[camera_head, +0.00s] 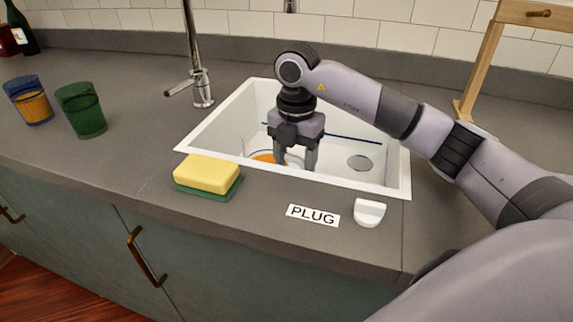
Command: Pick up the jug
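My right gripper (296,160) reaches down into the white sink (395,165) from the right. Its two fingers are spread apart, with no object visible between them. An orange round thing (264,158), with faint clear edges around it, lies low in the sink just left of the fingers. It is partly hidden by the sink's front rim and the gripper. I cannot tell whether it is the jug or whether a finger touches it. No other jug is clearly in view. My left gripper is not in view.
A yellow and green sponge (207,174), a PLUG label (313,215) and a white plug (369,213) lie along the front of the counter. A blue glass (28,100) and green glass (82,110) stand left. The tap (200,85) rises behind the sink. A wooden stand (478,70) is back right.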

